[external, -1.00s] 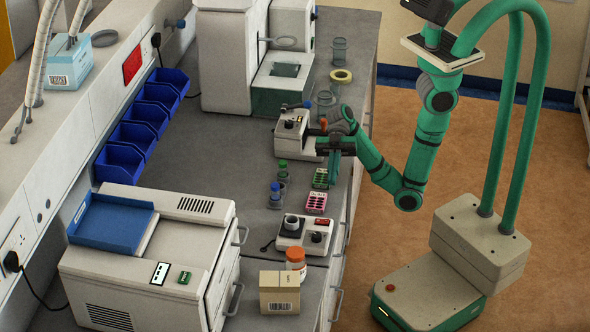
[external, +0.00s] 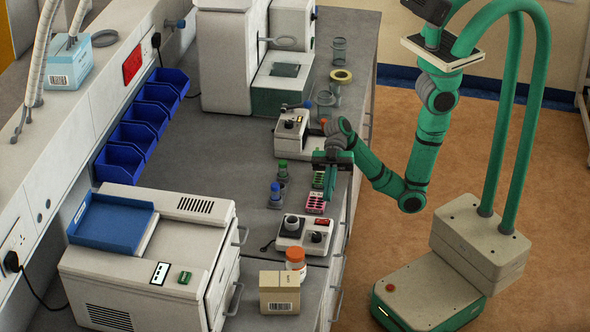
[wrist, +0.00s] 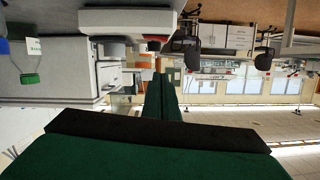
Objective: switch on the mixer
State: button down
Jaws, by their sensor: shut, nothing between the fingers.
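A small pale device (external: 305,238) with a dark-rimmed round cup on top, a black knob and a red display stands near the bench's front edge; it looks like the mixer. Its power state is too small to tell. My gripper (external: 330,189) is shut and empty, pointing down over the bench edge beside the vial racks, beyond the mixer and apart from it. In the wrist view my green fingers (wrist: 161,88) are together. A white body with dark knobs (wrist: 130,20) shows at the top there; I cannot tell for sure which device it is.
A pink rack (external: 316,203) and a green rack (external: 318,180) lie close by my gripper. Blue-capped (external: 275,191) and green-capped bottles (external: 283,169) stand left. Another pale device (external: 291,127) with a lever is behind. An orange-capped jar (external: 295,259) and carton (external: 279,294) stand in front of the mixer.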

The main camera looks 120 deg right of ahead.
aim_at(322, 221)
jog(key=x, duration=0.3)
jog(key=shift+a+f, duration=0.1)
jog(key=shift+a, duration=0.1)
notch_tip(322, 221, down, 2)
jog(key=shift+s+f, duration=0.15)
jog(key=shift+f, duration=0.75)
